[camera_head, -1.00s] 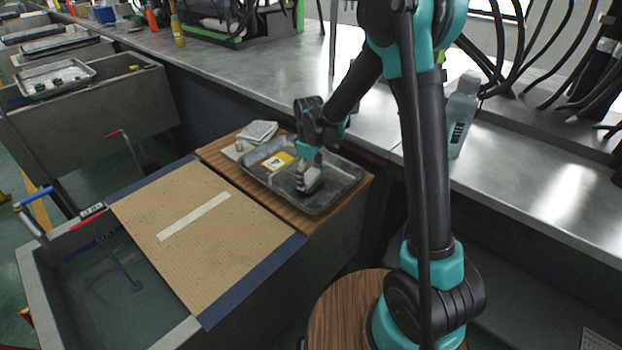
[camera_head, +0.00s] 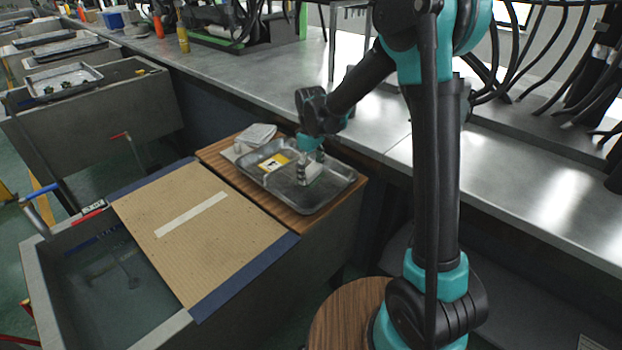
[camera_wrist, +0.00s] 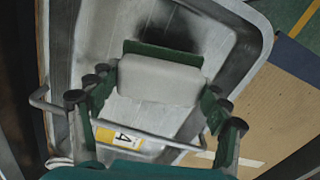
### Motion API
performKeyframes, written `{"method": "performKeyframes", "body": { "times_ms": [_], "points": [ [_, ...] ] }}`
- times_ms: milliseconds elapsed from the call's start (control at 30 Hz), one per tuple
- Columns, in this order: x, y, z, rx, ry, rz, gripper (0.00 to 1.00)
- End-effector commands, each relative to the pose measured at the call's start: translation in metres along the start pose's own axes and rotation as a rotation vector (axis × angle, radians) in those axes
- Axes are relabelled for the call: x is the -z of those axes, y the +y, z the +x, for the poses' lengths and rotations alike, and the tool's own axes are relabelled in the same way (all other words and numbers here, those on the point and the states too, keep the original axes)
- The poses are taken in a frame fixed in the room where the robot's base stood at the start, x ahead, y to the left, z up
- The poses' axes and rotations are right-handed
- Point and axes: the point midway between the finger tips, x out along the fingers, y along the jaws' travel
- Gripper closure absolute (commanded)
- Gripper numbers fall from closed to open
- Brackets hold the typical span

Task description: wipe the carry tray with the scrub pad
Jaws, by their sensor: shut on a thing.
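The metal carry tray (camera_head: 336,188) lies on a wooden board at the end of the sink unit, with a yellow and white label (camera_head: 274,162) on its inside. In the wrist view the tray (camera_wrist: 235,65) fills the middle, with a dark smudge (camera_wrist: 185,28) on its floor beyond the pad. My gripper (camera_head: 309,165) is down over the tray's inside and shut on the scrub pad (camera_wrist: 160,80), a pale block with a green layer on its far side. The pad is at or very near the tray floor; contact cannot be told. The fingers hide its ends.
A pale folded cloth-like thing (camera_head: 256,136) lies behind the tray's left end. A brown board with a pale strip (camera_head: 200,235) covers part of the sink (camera_head: 110,290) in front. The long metal counter (camera_head: 400,150) runs behind the tray.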

Motion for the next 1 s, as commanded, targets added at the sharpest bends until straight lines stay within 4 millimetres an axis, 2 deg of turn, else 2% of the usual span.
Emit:
{"method": "performKeyframes", "body": {
  "times_ms": [400,1000],
  "points": [
    [0.004,0.004,-0.034,0.000,0.000,0.006,0.50],
    [0.004,0.003,-0.035,0.000,0.000,0.005,0.50]
  ]
}}
